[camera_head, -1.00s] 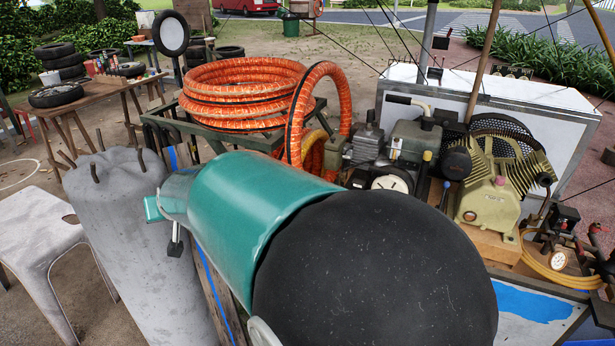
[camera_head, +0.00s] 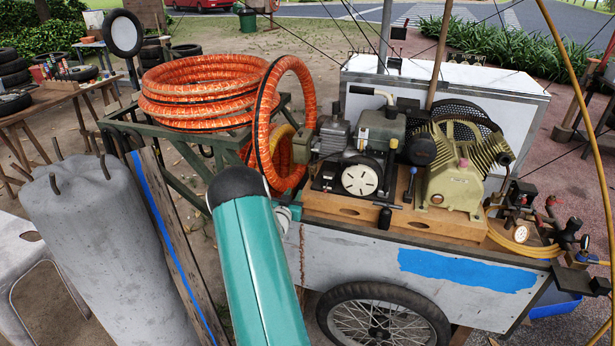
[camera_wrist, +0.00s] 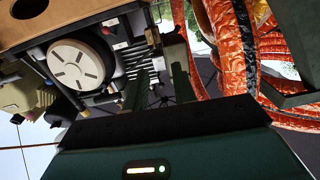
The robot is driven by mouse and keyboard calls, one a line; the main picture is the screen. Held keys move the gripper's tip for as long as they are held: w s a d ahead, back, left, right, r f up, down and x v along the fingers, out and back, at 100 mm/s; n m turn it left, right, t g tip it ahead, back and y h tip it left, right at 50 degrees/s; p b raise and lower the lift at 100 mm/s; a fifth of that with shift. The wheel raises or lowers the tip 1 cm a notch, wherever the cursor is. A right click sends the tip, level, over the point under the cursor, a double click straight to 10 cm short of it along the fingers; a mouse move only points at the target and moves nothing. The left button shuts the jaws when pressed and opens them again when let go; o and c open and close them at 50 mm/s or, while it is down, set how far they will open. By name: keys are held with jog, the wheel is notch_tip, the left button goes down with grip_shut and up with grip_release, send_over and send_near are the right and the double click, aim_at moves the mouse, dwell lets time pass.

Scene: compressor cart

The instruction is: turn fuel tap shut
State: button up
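The engine (camera_head: 378,145) sits on a wooden base on the cart, with a pale slotted starter disc (camera_head: 360,180) facing me. The disc also shows at upper left in the wrist view (camera_wrist: 77,64). A small red part (camera_wrist: 108,28) is on the engine beside the disc in the wrist view; I cannot tell whether it is the fuel tap. My gripper (camera_wrist: 158,75) has two dark green fingers apart, with the engine's finned side behind the gap and nothing visibly held. In the head view my teal arm largely hides the gripper, left of the engine.
An orange hose coil (camera_head: 200,92) rests on a green stand, and one loop hangs close to the left of the engine. A yellow-beige compressor (camera_head: 455,180) stands right of the engine. A grey concrete-like cylinder (camera_head: 98,240) is at left. The cart's wheel (camera_head: 382,318) is below.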

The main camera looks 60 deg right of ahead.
aim_at(310, 172)
jog(key=d, duration=0.9)
jog(key=w+d, duration=0.1)
jog(key=d, duration=0.4)
jog(key=shift+d+f, duration=0.1)
jog(key=shift+f, duration=0.25)
jog(key=shift+c, duration=0.5)
grip_shut()
